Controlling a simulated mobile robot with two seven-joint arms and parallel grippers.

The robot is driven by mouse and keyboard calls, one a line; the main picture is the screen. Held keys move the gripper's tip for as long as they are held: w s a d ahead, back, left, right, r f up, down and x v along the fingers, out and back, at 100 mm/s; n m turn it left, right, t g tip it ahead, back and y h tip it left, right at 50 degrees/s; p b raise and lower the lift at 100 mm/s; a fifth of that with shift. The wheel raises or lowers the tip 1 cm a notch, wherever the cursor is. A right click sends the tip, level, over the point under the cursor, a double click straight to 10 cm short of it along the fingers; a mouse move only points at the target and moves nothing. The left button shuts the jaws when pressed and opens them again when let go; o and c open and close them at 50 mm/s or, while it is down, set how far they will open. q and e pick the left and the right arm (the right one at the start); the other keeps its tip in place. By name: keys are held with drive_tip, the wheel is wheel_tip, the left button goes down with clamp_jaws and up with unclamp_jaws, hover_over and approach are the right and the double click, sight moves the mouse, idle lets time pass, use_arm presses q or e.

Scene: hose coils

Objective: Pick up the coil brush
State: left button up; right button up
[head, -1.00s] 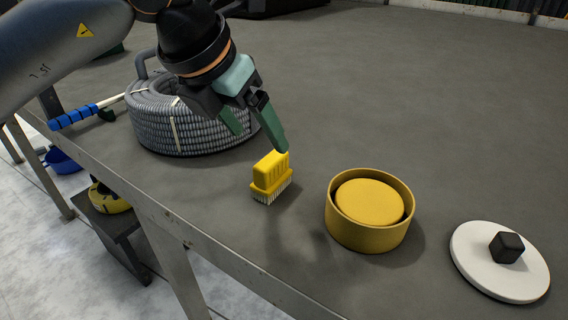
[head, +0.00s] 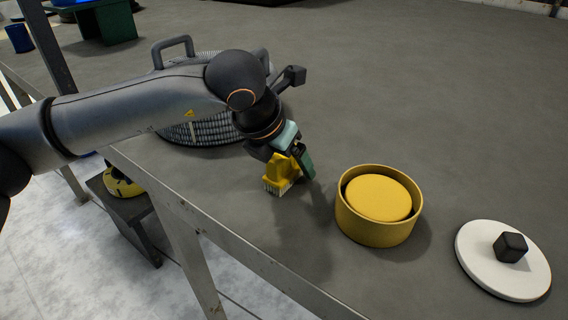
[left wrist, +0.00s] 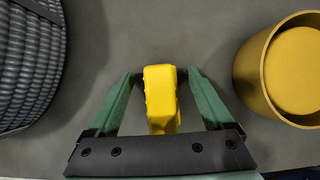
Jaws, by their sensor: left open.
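The coil brush, with a yellow block handle and pale bristles, stands bristles down on the grey table near its front edge; in the head view its handle (head: 284,176) is partly covered by my gripper. My left gripper (head: 295,170) is open over it. In the left wrist view the yellow brush (left wrist: 161,98) lies between the two green fingers of the left gripper (left wrist: 162,82), with a small gap visible on each side near the tips. My right gripper is not in view.
A round yellow tub (head: 378,225) with a yellow disc inside stands right of the brush. A white lid (head: 485,270) with a black knob lies further right. A grey hose coil (head: 200,132) stands behind my left arm.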

use_arm(q)
drive_tip(key=shift+c, duration=0.3)
clamp_jaws()
idle(0.5)
